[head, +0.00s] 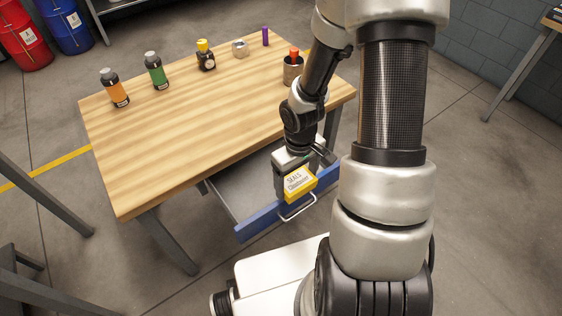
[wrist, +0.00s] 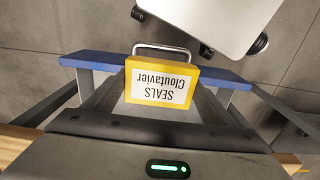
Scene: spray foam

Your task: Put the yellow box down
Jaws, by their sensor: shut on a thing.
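The yellow box (head: 299,186) has a white label reading "SEALS Cloutavier". My gripper (head: 300,170) is shut on it and holds it at the open drawer (head: 247,185) of the wooden table. The yellow box also shows in the wrist view (wrist: 160,82), over the drawer near its blue front. The drawer has a blue front (head: 258,224) with a metal handle. I cannot tell whether the box touches the drawer.
The wooden tabletop (head: 190,140) has wide clear room. Along its back edge stand an orange bottle (head: 115,90), a green bottle (head: 157,73), a dark yellow-capped bottle (head: 206,58), a metal nut (head: 240,48), a purple stick (head: 265,37) and a cup (head: 292,72) with a red-topped item.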

